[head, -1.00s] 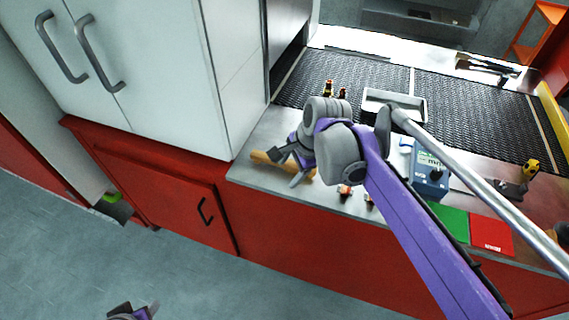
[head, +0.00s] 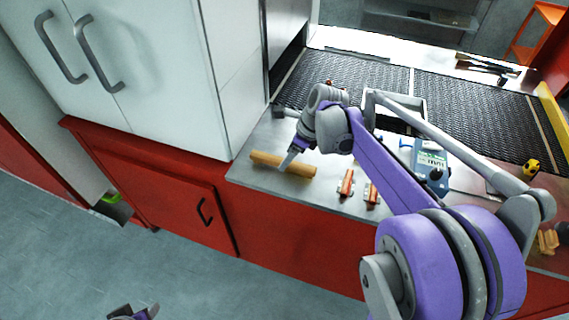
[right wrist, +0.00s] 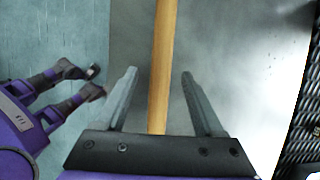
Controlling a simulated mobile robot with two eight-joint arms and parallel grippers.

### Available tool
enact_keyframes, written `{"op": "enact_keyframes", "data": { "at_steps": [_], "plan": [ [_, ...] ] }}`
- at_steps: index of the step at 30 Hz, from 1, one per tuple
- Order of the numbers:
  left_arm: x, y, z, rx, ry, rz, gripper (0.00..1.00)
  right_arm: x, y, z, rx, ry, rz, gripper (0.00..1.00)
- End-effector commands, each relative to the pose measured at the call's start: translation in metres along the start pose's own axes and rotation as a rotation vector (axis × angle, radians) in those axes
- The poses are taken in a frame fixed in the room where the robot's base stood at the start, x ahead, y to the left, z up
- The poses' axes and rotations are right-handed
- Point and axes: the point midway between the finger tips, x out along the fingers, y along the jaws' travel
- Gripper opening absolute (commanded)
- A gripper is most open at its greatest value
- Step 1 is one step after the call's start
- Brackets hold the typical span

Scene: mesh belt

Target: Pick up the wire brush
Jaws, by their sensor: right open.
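A long, light-brown wooden bar (head: 283,165), which looks like the wire brush's handle, lies on the metal counter near its left front corner; I cannot make out bristles. My right gripper (head: 286,137) is open just above it in the head view, one finger reaching down over the bar. In the right wrist view the wooden bar (right wrist: 162,60) runs lengthwise between the two spread fingers of the right gripper (right wrist: 158,75), without visible contact at either side. My left gripper (head: 134,312) shows only partly at the bottom edge of the head view; its jaws are unclear.
Two small red-and-metal parts (head: 347,183) lie right of the bar. A blue meter (head: 431,168) stands farther right. A tall white cabinet (head: 165,75) borders the counter's left.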

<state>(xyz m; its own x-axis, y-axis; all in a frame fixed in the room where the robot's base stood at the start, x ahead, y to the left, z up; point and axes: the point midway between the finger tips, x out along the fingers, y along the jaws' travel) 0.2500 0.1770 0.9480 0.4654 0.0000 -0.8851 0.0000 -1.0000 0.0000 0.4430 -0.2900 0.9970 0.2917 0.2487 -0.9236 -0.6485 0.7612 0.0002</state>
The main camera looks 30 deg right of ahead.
Motion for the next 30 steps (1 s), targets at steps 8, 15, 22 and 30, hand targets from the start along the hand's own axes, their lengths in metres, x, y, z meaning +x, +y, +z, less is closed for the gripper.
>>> {"op": "enact_keyframes", "data": {
  "at_steps": [8, 15, 22, 30],
  "plan": [
    [-0.001, 0.0, -0.001, 0.0, 0.001, 0.0, 0.5, 0.033, -0.001, 0.0, -0.002, 0.001, 0.0, 0.7],
    [-0.001, 0.0, -0.001, 0.0, 0.001, 0.0, 0.5, 0.034, -0.001, 0.0, -0.001, 0.0, 0.0, 0.68],
    [-0.001, 0.0, -0.001, 0.0, 0.001, 0.0, 0.5, 0.034, -0.001, 0.0, -0.001, 0.0, 0.0, 0.27],
    [-0.001, 0.0, -0.001, 0.0, 0.001, 0.0, 0.5, 0.034, -0.001, 0.0, -0.001, 0.0, 0.0, 0.0]
  ]
}}
